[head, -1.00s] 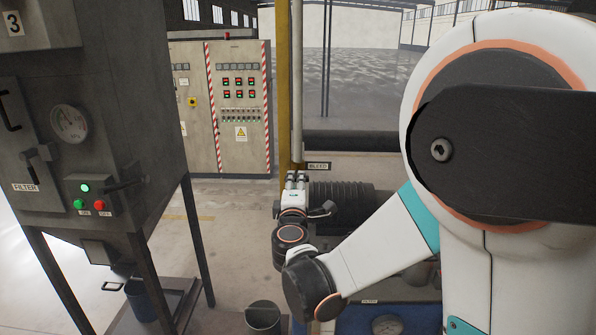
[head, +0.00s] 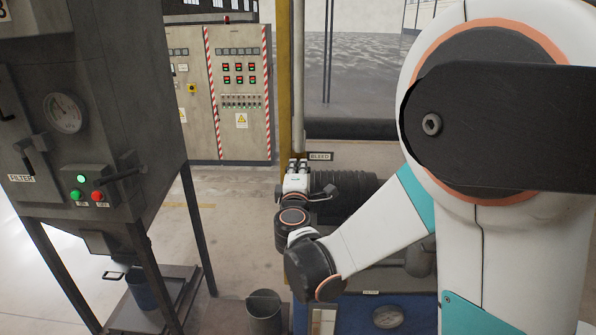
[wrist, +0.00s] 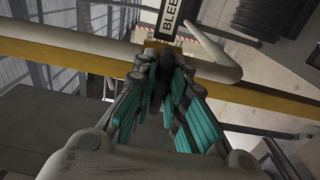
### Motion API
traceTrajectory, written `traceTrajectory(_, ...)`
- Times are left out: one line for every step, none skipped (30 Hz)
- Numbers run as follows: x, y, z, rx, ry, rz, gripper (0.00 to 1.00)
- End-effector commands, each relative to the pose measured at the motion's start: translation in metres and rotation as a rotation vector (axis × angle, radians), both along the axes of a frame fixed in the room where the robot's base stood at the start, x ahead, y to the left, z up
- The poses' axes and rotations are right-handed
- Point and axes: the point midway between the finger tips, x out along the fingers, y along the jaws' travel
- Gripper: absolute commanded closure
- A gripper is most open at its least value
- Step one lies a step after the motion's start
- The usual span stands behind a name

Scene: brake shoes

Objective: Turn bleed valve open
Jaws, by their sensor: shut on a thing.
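The black-and-white BLEED label (head: 320,156) is beside the yellow post in the head view. It also shows at the top of the wrist view (wrist: 172,17). My gripper (head: 298,165) is at the pipe just left of and below this label. In the wrist view, the teal-padded fingers of my gripper (wrist: 166,65) are closed in around a dark part below the label. I take this part to be the bleed valve's handle. The fingers hide most of the valve, so its angle cannot be told.
A pale pipe (wrist: 90,50) and a yellow beam (wrist: 270,98) run close to the fingers in the wrist view. A dark ribbed cylinder (head: 345,190) is right of my gripper.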

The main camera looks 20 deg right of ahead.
Motion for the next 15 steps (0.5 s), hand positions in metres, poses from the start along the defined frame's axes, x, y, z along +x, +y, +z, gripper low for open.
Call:
traceTrajectory(-0.0005, 0.0000, -0.0011, -0.006, 0.003, 0.000, 1.00)
traceTrajectory(-0.0006, 0.0000, -0.0013, -0.013, 0.005, 0.000, 1.00)
traceTrajectory(-0.0008, -0.0001, -0.0015, -0.025, 0.009, 0.000, 1.00)
traceTrajectory(-0.0008, -0.0001, -0.0017, -0.037, 0.013, 0.000, 1.00)
traceTrajectory(-0.0009, -0.0002, -0.0018, -0.048, 0.017, 0.000, 1.00)
traceTrajectory(-0.0010, -0.0001, -0.0020, -0.068, 0.023, 0.000, 1.00)
traceTrajectory(-0.0009, -0.0001, -0.0022, -0.083, 0.028, 0.000, 1.00)
traceTrajectory(-0.0009, -0.0001, -0.0023, -0.101, 0.034, 0.000, 1.00)
traceTrajectory(-0.0008, -0.0001, -0.0025, -0.128, 0.043, 0.000, 1.00)
traceTrajectory(-0.0008, -0.0001, -0.0028, -0.148, 0.049, 0.000, 1.00)
traceTrajectory(-0.0008, -0.0001, -0.0030, -0.171, 0.057, 0.000, 1.00)
traceTrajectory(-0.0009, -0.0001, -0.0032, -0.202, 0.067, 0.000, 1.00)
traceTrajectory(-0.0010, 0.0000, -0.0032, -0.228, 0.075, 0.000, 1.00)
traceTrajectory(-0.0010, 0.0000, -0.0032, -0.255, 0.084, 0.000, 1.00)
traceTrajectory(-0.0010, -0.0001, -0.0033, -0.290, 0.095, 0.000, 1.00)
